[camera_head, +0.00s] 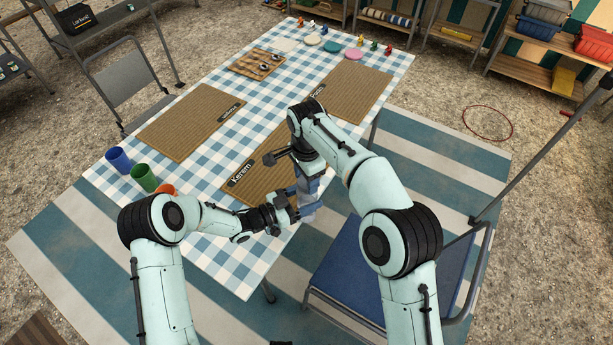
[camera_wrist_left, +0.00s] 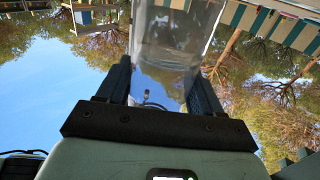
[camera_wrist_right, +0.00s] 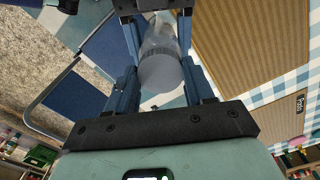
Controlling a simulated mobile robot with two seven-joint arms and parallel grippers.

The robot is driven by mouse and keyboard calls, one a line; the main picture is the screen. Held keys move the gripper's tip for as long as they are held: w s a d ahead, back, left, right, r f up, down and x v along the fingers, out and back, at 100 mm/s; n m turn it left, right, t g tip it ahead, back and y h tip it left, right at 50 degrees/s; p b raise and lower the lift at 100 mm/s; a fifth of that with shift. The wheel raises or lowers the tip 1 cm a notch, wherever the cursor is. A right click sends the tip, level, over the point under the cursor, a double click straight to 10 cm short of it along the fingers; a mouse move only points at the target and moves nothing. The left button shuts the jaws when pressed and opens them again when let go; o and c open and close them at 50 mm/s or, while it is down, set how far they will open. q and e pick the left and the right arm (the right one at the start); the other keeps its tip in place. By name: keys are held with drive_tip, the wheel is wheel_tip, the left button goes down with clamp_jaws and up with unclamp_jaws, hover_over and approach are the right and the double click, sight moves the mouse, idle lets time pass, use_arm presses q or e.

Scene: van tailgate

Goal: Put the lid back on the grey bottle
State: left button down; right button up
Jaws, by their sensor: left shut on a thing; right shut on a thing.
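My left gripper (camera_head: 297,210) reaches in from the left, beyond the table's edge, and is shut on the see-through grey bottle (camera_head: 307,213). The bottle fills the space between its fingers in the left wrist view (camera_wrist_left: 172,45). My right gripper (camera_head: 309,184) points down from above and is shut on the grey lid (camera_wrist_right: 160,74), whose round top faces the right wrist camera. The bottle (camera_wrist_right: 160,40) shows right behind the lid, roughly in line with it. I cannot tell whether lid and bottle touch. The fingers hide part of both.
The checked table (camera_head: 214,256) holds woven placemats (camera_head: 192,122), a blue cup (camera_head: 118,160), a green cup (camera_head: 144,178) and an orange cup (camera_head: 166,190). A blue chair (camera_head: 350,265) stands below and right of my grippers.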

drive_tip(key=m, duration=1.4)
drive_tip(key=shift+w+m, duration=0.1)
drive_tip(key=shift+m, duration=0.3)
drive_tip(key=m, duration=0.4)
drive_tip(key=o, duration=1)
drive_tip(key=shift+r, duration=2.25)
